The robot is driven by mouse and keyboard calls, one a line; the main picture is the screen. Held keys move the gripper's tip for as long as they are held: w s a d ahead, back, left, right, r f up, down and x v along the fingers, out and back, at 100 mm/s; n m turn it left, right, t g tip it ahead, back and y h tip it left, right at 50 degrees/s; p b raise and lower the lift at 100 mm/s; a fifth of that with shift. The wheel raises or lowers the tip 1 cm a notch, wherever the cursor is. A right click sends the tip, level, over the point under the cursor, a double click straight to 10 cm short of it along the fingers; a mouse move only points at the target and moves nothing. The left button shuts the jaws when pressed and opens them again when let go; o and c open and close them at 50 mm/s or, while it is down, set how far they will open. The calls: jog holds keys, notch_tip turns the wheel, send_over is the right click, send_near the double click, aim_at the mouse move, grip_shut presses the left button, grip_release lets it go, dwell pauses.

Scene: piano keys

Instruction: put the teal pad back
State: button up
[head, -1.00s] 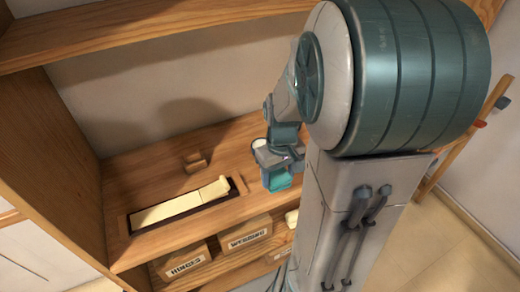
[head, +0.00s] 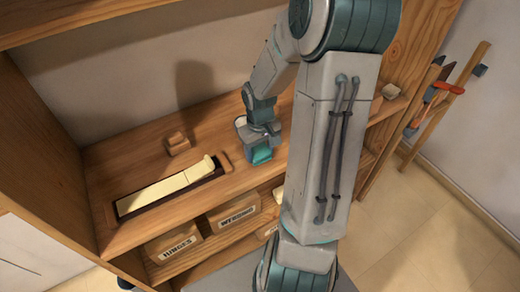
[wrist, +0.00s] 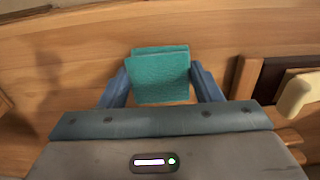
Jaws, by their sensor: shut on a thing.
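The teal pad (wrist: 160,75) is a flat, squarish block between the two blue fingers of my gripper (wrist: 160,88) in the wrist view. My gripper is shut on it. In the head view the teal pad (head: 261,155) shows at the lower end of my gripper (head: 262,145), over the wooden shelf to the right of the key tray. I cannot tell whether the pad touches the shelf. The dark tray (head: 120,213) holds cream keys (head: 165,187), with one key at its right end standing higher. The tray's right end lies left of my gripper.
A small wooden block (head: 178,143) stands on the shelf (head: 120,160) behind the tray. Labelled boxes, hinges (head: 172,246) and webbing (head: 232,216), sit below. Tools (head: 440,95) lean against the right wall.

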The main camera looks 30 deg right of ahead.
aim_at(260, 152)
jog(key=o, duration=0.9)
jog(key=shift+f, duration=0.15)
notch_tip(260, 152, up, 11)
jog(key=p, duration=0.1)
jog(key=s+a+r+t, duration=0.1)
jog(key=s+a+r, duration=0.1)
jog(key=s+a, duration=0.2)
jog(key=s+a+r+t, duration=0.1)
jog(key=s+a+r, duration=0.2)
jog(key=s+a, duration=0.1)
jog(key=s+a+r+t, duration=0.1)
jog(key=s+a+r, duration=0.2)
jog(key=s+a, duration=0.1)
